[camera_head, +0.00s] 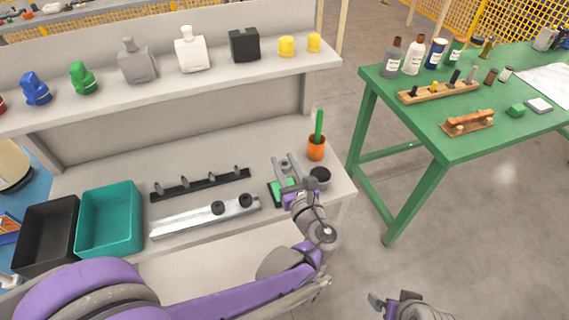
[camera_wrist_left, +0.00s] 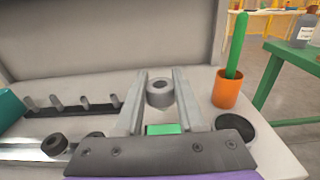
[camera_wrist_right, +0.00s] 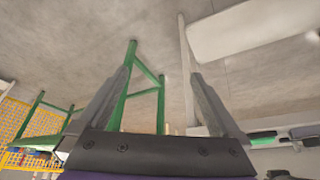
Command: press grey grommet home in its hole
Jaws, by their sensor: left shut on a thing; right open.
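The grey grommet (camera_wrist_left: 160,93), a short ring with a dark centre, sits between the fingertips of my left gripper (camera_wrist_left: 163,80). The left gripper (camera_head: 286,162) is shut on it, above the right end of the bench. The silver metal rail (camera_head: 180,221) lies on the bench to the left of this gripper, apart from it. Two black grommets (camera_head: 218,208) sit on the rail's right half; one also shows in the left wrist view (camera_wrist_left: 55,144). I cannot make out an empty hole. My right gripper (camera_head: 384,303) is open and empty, low over the floor.
A dark strip with several upright pegs (camera_head: 200,185) lies behind the rail. A teal bin (camera_head: 110,218) and a black bin (camera_head: 46,234) stand left. An orange cup (camera_head: 316,152) with a green stick, a dark round piece (camera_head: 320,178) and a green pad (camera_head: 276,190) are near the left gripper.

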